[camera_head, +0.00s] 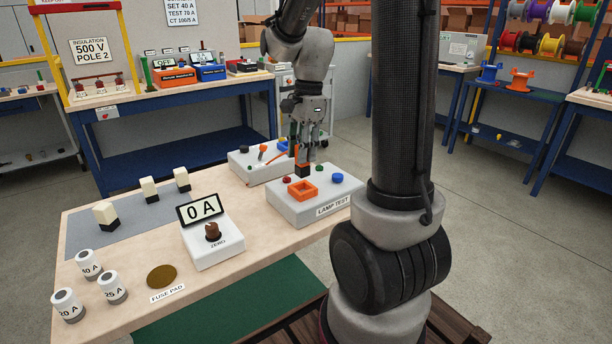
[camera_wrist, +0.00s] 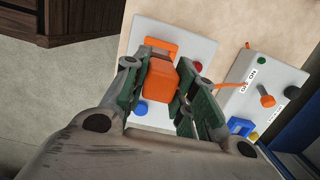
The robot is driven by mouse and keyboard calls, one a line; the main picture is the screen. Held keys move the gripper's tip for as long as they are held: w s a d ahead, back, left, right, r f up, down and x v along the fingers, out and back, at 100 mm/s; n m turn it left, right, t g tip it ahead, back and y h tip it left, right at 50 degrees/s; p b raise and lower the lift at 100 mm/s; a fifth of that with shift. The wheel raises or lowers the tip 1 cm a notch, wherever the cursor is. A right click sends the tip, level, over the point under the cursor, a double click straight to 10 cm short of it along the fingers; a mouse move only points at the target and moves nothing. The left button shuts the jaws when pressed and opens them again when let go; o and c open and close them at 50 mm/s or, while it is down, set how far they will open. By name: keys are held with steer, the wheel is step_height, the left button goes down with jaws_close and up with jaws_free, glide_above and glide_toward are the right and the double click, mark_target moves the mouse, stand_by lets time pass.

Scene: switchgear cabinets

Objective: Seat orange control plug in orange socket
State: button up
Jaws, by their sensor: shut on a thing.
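The orange socket (camera_head: 302,190) is a square frame on top of the grey LAMP TEST box (camera_head: 328,208). The plug is held apart from the socket, toward its back side. In the wrist view the socket (camera_wrist: 163,46) shows beyond the plug, partly covered by the fingers.
A blue button (camera_head: 337,178) and a red lamp (camera_head: 287,180) are on the LAMP TEST box. Behind it stands another grey box (camera_head: 247,163) with an orange lever and blue socket. A 0 A meter box (camera_head: 214,240), white cylinders and cream blocks share the table.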

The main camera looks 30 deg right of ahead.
mark_target(302, 169)
steer(key=shift+f, duration=2.8)
steer(key=shift+f, duration=0.1)
steer(key=o, duration=1.1)
steer(key=r, duration=0.3)
steer(key=d+r, duration=0.1)
steer(key=r, duration=0.7)
steer(key=shift+d+r, duration=0.2)
steer(key=shift+s+r, duration=0.1)
steer(key=shift+r, duration=0.3)
steer(key=shift+s+a+r+n+t+h, duration=0.25)
steer(key=shift+s+a+n+t, duration=0.5)
steer(key=shift+s+n, duration=2.1)
steer(key=shift+s+a+r+n+t+h, duration=0.2)
steer(key=shift+s+a+n+t, duration=0.5)
steer(key=shift+s+n, duration=2.1)
steer(key=shift+s+a+r+n+t+h, duration=0.25)
steer(key=shift+s+a+n+t, duration=0.5)
steer(key=shift+s+n, duration=2.1)
